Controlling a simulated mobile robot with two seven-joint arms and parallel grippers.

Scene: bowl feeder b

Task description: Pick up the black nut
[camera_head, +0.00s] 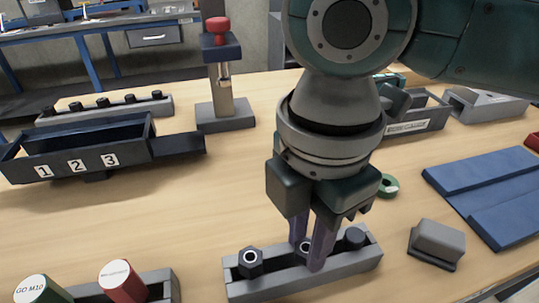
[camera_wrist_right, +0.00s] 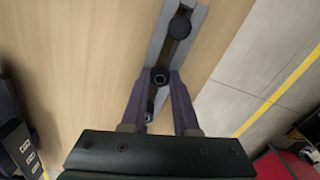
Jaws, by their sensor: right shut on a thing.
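A grey slotted holder (camera_head: 310,284) stands at the front of the table, with three dark pieces in a row. The black nut (camera_head: 302,247), with a light ring around its hole, is in the middle and also shows in the right wrist view (camera_wrist_right: 160,77). My right gripper (camera_head: 310,248) points down and is shut on this nut, one finger on each side. The nut is still at the holder; whether it is lifted at all, I cannot tell. Another hex nut (camera_head: 250,262) sits at the left end, and a dark piece without a visible hole (camera_head: 355,237) at the right end. My left gripper is out of view.
A grey block (camera_head: 437,241) and a blue grooved plate (camera_head: 490,190) lie to the right. Green and red labelled cylinders (camera_head: 122,282) stand front left. A numbered dark bin (camera_head: 80,165) and a post with a red knob (camera_head: 217,27) are farther back. Bare table lies left of my arm.

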